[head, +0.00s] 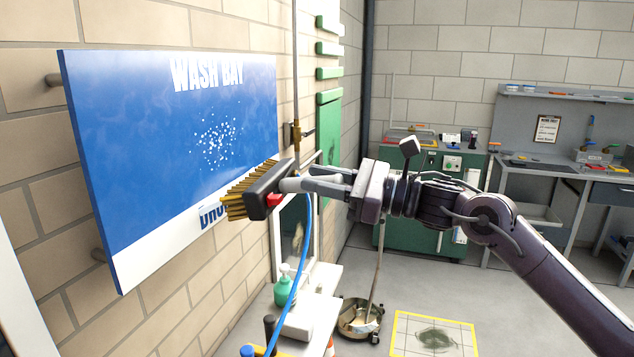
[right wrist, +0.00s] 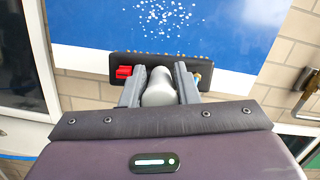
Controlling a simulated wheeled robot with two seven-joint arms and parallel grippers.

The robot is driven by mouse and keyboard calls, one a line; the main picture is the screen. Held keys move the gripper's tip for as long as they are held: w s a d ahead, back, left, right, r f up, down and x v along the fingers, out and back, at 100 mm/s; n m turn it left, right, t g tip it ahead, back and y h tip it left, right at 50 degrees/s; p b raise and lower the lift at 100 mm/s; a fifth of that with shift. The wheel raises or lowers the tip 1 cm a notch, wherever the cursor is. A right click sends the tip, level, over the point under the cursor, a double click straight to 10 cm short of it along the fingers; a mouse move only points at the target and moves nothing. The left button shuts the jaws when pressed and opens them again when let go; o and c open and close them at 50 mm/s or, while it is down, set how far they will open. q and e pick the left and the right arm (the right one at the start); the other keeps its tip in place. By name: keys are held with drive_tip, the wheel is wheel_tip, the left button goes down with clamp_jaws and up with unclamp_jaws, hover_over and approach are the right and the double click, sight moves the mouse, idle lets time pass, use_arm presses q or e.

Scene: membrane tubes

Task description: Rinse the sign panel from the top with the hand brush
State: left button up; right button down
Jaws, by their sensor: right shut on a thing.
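The blue and white sign panel (head: 150,140) is mounted on the brick wall at the left, with "WASH BAY" along its top. A patch of white droplets (head: 218,138) lies on its blue middle. My right gripper (head: 290,186) is shut on the hand brush (head: 268,188), which has a black head, yellow bristles and a red part. The bristles point at the lower part of the panel, over the dark lettering; I cannot tell whether they touch. In the right wrist view the brush (right wrist: 205,70) lies across the panel's lower edge (right wrist: 215,40). My left gripper is not in view.
A blue hose (head: 303,255) hangs below the brush. A white ledge (head: 318,300) with a green bottle (head: 285,287) runs along the wall below. A green cabinet (head: 420,200) and a grey workbench (head: 545,165) are farther back.

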drive_tip(key=shift+r+b+v, duration=0.15)
drive_tip(key=shift+b+v, duration=0.45)
drive_tip(key=shift+v, duration=0.55)
drive_tip(key=shift+r+b+v, duration=0.2)
drive_tip(key=shift+b+v, duration=0.4)
drive_tip(key=shift+v, duration=0.55)
drive_tip(key=shift+r+b+v, duration=0.15)
drive_tip(key=shift+b+v, duration=0.45)
drive_tip(key=shift+v, duration=0.6)
drive_tip(key=shift+s+d+r+b, duration=0.1)
drive_tip(key=shift+s+d+b, duration=0.15)
drive_tip(key=shift+d, duration=0.3)
drive_tip(key=shift+s+d+b, duration=0.15)
drive_tip(key=shift+s+d, duration=0.15)
drive_tip(key=shift+d, duration=0.2)
